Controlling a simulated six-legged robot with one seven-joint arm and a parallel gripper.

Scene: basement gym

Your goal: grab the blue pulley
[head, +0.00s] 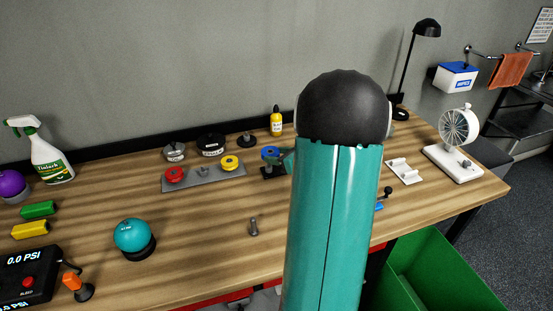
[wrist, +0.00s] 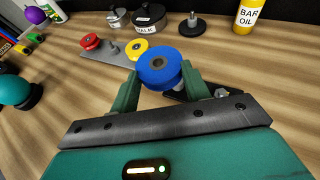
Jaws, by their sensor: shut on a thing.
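The blue pulley (wrist: 159,67) is a round blue wheel with a dark centre hole, and in the wrist view it sits between the green fingers of my gripper (wrist: 162,90). My gripper is shut on it. In the head view the blue pulley (head: 269,153) shows just left of my teal arm, by a dark base on the table. The arm hides most of my gripper there. I cannot tell whether the pulley is clear of what lies under it.
A grey plate (head: 204,177) with a red pulley (head: 174,174) and a yellow pulley (head: 230,162) lies to the left. A white fan (head: 459,140) is at right.

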